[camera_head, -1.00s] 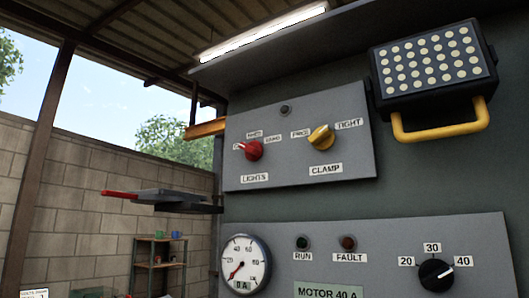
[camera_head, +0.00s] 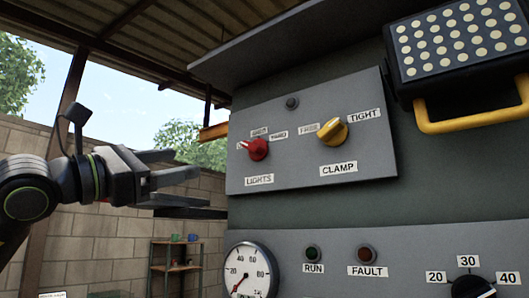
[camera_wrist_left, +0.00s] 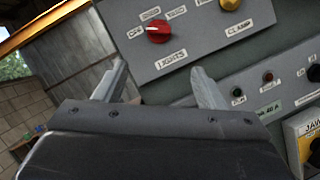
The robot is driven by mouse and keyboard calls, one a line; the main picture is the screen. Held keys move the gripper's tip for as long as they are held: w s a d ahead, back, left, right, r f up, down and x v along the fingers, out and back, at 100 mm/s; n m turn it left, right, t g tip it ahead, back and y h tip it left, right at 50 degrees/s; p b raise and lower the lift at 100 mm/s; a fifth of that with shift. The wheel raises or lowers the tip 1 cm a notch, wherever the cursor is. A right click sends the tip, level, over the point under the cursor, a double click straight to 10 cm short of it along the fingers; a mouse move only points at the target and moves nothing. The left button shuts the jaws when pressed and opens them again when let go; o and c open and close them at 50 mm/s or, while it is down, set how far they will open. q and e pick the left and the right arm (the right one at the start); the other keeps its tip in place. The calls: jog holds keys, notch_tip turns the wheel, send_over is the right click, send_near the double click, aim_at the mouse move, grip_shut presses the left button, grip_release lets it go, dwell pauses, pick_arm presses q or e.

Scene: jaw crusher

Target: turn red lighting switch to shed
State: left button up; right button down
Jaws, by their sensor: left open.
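The red lights switch (camera_head: 258,149) is a round knob above the LIGHTS label on the upper grey panel (camera_head: 290,172). Its pointer is turned toward the upper left, at the leftmost label, which reads OFF in the left wrist view. The red knob also shows there (camera_wrist_left: 158,31), beyond the fingertips. SHED and YARD labels sit above and to the right of it. My left gripper (camera_head: 188,165) is open and empty, left of the panel and apart from the knob. Its two fingers also show in the left wrist view (camera_wrist_left: 158,80). My right gripper is not in view.
A yellow clamp knob (camera_head: 333,131) sits right of the red one. A floodlight (camera_head: 455,50) with a yellow handle juts out at upper right. The lower panel (camera_head: 400,248) holds a gauge (camera_head: 250,271), lamps and a black dial. A shelf (camera_head: 177,266) stands behind my arm.

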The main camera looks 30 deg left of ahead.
pick_arm(q)
jog(key=p, duration=1.2)
send_near(248, 148)
jog(key=x, duration=0.8)
jog(key=shift+w+d+r, duration=0.1)
jog(key=shift+w+r, duration=0.05)
jog(key=shift+w, duration=0.2)
jog(key=shift+w+d, duration=0.1)
jog(key=shift+w, duration=0.4)
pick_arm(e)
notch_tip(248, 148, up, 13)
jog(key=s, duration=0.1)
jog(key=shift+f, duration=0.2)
pick_arm(q)
jog(key=shift+c, duration=0.2)
jog(key=c, duration=0.9)
